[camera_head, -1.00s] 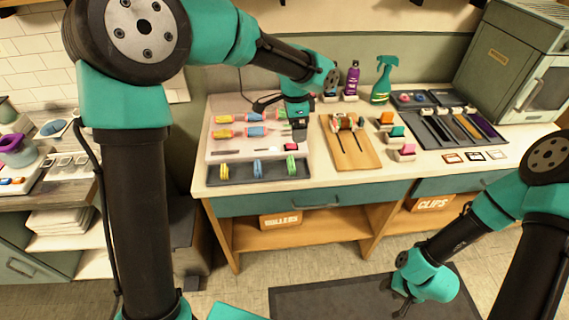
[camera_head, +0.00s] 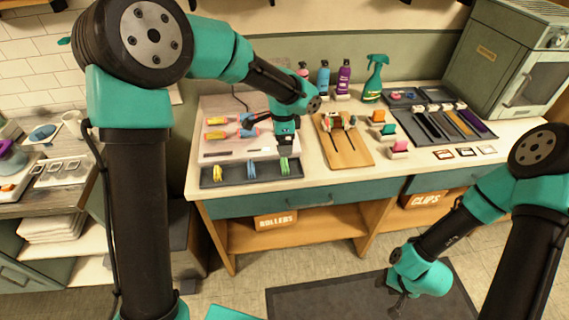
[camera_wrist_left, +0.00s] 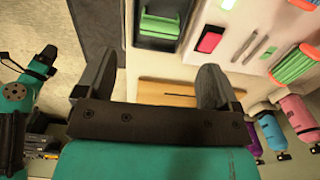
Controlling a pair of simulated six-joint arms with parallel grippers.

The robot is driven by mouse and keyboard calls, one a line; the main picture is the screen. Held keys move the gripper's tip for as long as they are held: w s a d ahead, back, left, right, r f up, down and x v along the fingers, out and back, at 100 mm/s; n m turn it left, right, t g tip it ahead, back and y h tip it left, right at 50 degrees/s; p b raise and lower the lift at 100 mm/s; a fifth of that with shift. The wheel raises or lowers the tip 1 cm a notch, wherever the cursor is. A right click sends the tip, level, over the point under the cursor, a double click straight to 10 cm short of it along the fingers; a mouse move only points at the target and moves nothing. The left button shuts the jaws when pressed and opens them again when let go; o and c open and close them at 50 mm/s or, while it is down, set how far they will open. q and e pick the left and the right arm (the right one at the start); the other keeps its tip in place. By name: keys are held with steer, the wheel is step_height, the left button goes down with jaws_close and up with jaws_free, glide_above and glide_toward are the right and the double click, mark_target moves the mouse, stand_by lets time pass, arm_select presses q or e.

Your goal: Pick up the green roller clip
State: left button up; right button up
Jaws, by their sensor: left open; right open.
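The green roller clip (camera_head: 284,166) lies in the right section of the dark tray (camera_head: 212,178) at the table's front left. It also shows at the top of the left wrist view (camera_wrist_left: 160,26), beyond my fingertips. My left gripper (camera_head: 285,150) is open and empty just above and behind the clip, apart from it; the fingers show spread in the wrist view (camera_wrist_left: 157,78). My right gripper (camera_head: 396,296) is open and empty, low at the right above the floor mat, far from the clip.
A yellow clip (camera_head: 216,174) and a blue clip (camera_head: 250,170) share the tray. Bare table lies between board and tray.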

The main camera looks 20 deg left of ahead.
mark_target(285, 160)
arm_select(q)
step_height(285, 160, down, 5)
steer(key=shift+r, duration=0.1)
stand_by(0.3)
steer(key=shift+w+d+f, duration=0.1)
steer(key=shift+f, duration=1.25)
steer(key=shift+w+d+f, duration=0.1)
steer(key=shift+f, duration=1.2)
steer(key=c, duration=1)
steer(key=shift+r, duration=0.15)
